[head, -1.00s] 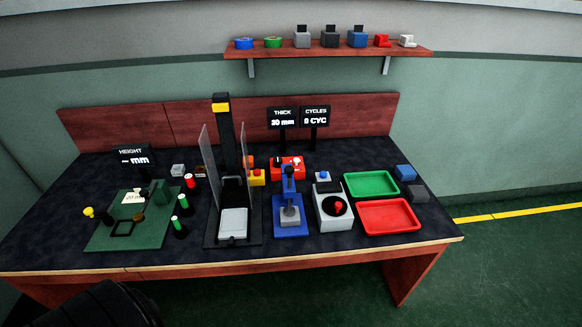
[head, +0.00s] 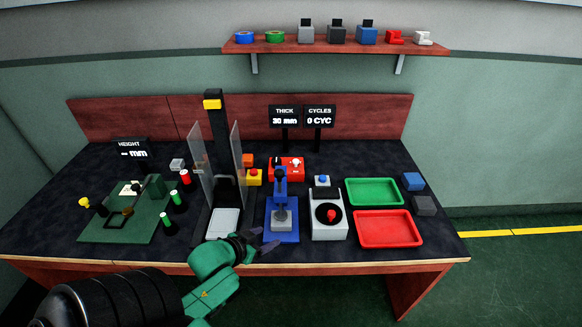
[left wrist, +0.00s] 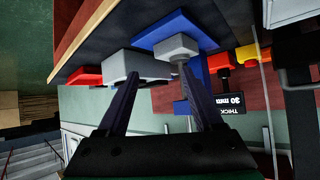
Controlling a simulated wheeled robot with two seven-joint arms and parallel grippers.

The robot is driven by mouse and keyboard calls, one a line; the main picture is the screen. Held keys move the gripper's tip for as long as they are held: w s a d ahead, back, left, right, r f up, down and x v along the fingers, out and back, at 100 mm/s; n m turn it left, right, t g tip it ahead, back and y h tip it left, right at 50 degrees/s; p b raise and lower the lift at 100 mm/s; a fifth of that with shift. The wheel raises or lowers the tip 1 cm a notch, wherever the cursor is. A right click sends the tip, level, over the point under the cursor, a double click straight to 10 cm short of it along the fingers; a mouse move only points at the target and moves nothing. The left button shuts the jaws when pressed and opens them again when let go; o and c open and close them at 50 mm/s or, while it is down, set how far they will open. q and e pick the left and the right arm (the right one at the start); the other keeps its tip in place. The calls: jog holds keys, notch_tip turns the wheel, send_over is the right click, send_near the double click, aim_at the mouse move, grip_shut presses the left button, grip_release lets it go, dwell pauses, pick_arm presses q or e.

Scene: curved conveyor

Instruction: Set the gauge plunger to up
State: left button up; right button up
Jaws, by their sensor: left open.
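The blue gauge-like stand (head: 281,230) stands at the middle of the bench. Its dark-topped blue upright (head: 281,180) rises over a grey block (head: 282,217), and the THICK display behind reads 30 mm. A green plate fixture (head: 105,232) with a HEIGHT display showing dashes stands at the left. I cannot tell which of these bears the plunger, nor its position. My left gripper (head: 266,243) is open and empty at the bench's front edge, in front of the blue stand. In the left wrist view its two fingers (left wrist: 158,75) point toward the blue base (left wrist: 183,28), apart from it.
A tall black press (head: 217,140) with clear side guards stands left of the blue stand. A grey box with a red knob (head: 330,215) stands to its right, then green (head: 373,191) and red (head: 388,229) trays. Black cylinders with green or red tops stand left of the press.

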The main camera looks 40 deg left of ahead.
pick_arm(q)
jog(key=w+a+r+m+t+h, duration=0.1)
jog(key=a+r+t+h, duration=0.2)
jog(key=r, duration=0.4)
jog(key=w+a+r+t, duration=0.1)
jog(key=a+r+t, duration=0.25)
jog(key=r, duration=0.25)
jog(key=shift+t, duration=0.25)
jog(key=w, duration=0.4)
jog(key=w+d, duration=0.1)
jog(key=w, duration=0.3)
jog(key=w+d, duration=0.1)
jog(key=w, duration=0.3)
jog(key=shift+w+d+r+p, duration=0.2)
jog(key=shift+w+r+p, duration=0.1)
jog(key=shift+r+p, duration=0.05)
jog(key=shift+w+d+f, duration=0.1)
jog(key=shift+w+d, duration=0.05)
jog(key=shift+w, duration=0.45)
grip_shut()
